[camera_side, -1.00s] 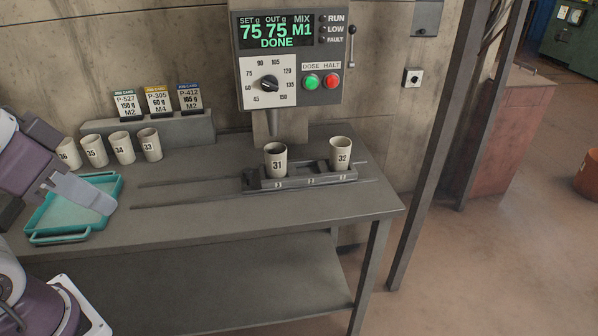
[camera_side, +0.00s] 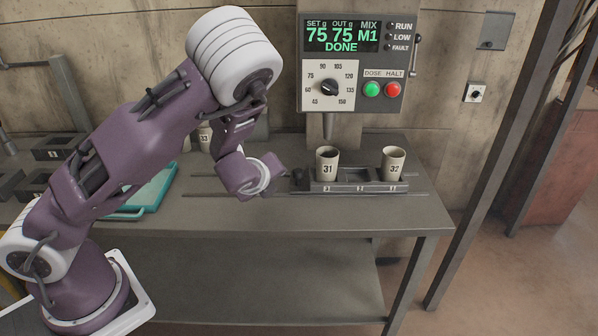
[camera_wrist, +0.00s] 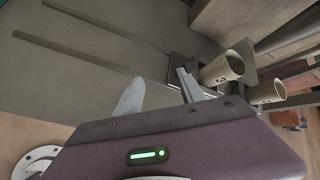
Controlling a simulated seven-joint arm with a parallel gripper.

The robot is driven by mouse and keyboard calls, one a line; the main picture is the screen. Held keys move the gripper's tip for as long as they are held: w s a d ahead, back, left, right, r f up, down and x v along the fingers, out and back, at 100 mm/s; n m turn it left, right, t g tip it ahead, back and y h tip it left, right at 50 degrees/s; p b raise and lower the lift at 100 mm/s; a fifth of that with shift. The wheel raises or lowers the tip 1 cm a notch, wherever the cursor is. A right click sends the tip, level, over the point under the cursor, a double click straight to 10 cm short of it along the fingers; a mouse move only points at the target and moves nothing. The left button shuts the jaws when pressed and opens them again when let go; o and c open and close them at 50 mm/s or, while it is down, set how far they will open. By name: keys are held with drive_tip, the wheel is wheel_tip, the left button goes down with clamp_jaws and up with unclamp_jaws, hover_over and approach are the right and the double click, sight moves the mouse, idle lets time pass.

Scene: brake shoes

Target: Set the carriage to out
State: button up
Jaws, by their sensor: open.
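The carriage (camera_side: 355,186) is a dark grey slotted block on two rails across the bench. Cup 31 (camera_side: 327,165) stands upright in its left slot, under the dosing nozzle (camera_side: 328,128). A second cup (camera_side: 393,165), seemingly 32, stands in its right slot; the middle slot is empty. A dark knob or handle (camera_side: 297,180) is at the carriage's left end. My gripper (camera_side: 274,172) is just left of this handle, its fingertips not clear there. In the wrist view my gripper (camera_wrist: 158,88) is open and empty, with the dark carriage end (camera_wrist: 184,66) beyond the right finger.
The dosing panel (camera_side: 355,60) above reads set 75, out 75, M1, DONE, with green and red buttons. A teal tray (camera_side: 150,193) and cup 33 (camera_side: 205,138) are partly hidden behind my arm. The bench (camera_side: 330,215) is clear in front of the carriage.

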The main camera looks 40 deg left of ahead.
sight(297, 172)
drive_tip(key=w+m+t, duration=0.1)
drive_tip(key=m, duration=0.2)
drive_tip(key=w+d+m+t, duration=0.1)
drive_tip(key=w+m, duration=0.1)
drive_tip(key=m, duration=0.2)
drive_tip(key=w+f+m+t, duration=0.1)
drive_tip(key=m, duration=0.2)
drive_tip(key=shift+w+d+t, duration=0.15)
drive_tip(key=shift+d+t, duration=0.05)
drive_tip(key=shift+t, duration=0.2)
drive_tip(key=shift+w+d+m+h, duration=0.1)
drive_tip(key=shift+w+m+h, duration=0.25)
drive_tip(key=shift+m, duration=0.35)
drive_tip(key=x, duration=0.6)
drive_tip(key=shift+w+f, duration=0.2)
drive_tip(key=shift+w, duration=0.1)
clamp_jaws()
